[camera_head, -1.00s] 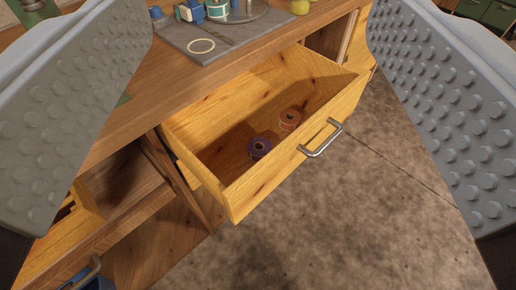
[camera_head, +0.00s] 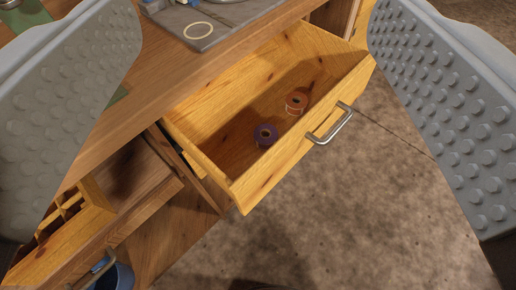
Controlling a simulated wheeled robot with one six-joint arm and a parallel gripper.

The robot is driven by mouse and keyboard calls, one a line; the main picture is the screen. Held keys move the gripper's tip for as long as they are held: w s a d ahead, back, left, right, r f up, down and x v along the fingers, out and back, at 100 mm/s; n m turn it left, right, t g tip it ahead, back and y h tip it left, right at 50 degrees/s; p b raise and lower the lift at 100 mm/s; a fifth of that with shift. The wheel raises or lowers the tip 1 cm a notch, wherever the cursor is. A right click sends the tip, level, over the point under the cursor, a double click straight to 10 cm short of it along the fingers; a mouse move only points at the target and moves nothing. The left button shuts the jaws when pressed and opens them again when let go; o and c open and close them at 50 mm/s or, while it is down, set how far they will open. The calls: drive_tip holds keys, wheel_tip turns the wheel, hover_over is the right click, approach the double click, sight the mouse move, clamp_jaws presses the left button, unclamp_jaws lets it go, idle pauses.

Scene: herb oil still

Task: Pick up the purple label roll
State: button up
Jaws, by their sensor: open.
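The purple label roll (camera_head: 265,134) lies inside an open wooden drawer (camera_head: 258,184), on its floor near the front panel. An orange-brown roll (camera_head: 296,102) lies in the same drawer, a little behind and to the right of the purple one, apart from it. My gripper (camera_head: 255,110) is open and empty. Its two grey studded fingers stand at the left and right sides of the view, with the drawer seen between them. The gripper is above the drawer and touches neither roll.
The drawer's metal handle (camera_head: 331,125) sticks out in front. The wooden worktop (camera_head: 155,75) lies behind, with a grey mat (camera_head: 222,38) bearing a pale ring (camera_head: 198,30). A lower-left compartment and a blue container (camera_head: 118,276) show. Bare floor (camera_head: 360,210) lies to the right.

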drive_tip(key=w+f+m+g, duration=0.4)
drive_tip(key=w+f+g, duration=0.35)
drive_tip(key=w, duration=0.55)
drive_tip(key=m+g, duration=0.4)
drive_tip(key=g, duration=0.5)
approach(266, 131)
drive_tip(key=shift+s+f, duration=0.15)
drive_tip(key=shift+f, duration=0.45)
drive_tip(key=shift+s+f, duration=0.2)
drive_tip(key=shift+f, duration=0.45)
drive_tip(key=shift+s+f, duration=0.2)
drive_tip(key=shift+f, duration=1.25)
drive_tip(key=shift+s+f, duration=0.25)
drive_tip(key=shift+f, duration=1.2)
drive_tip(key=c, duration=1.1)
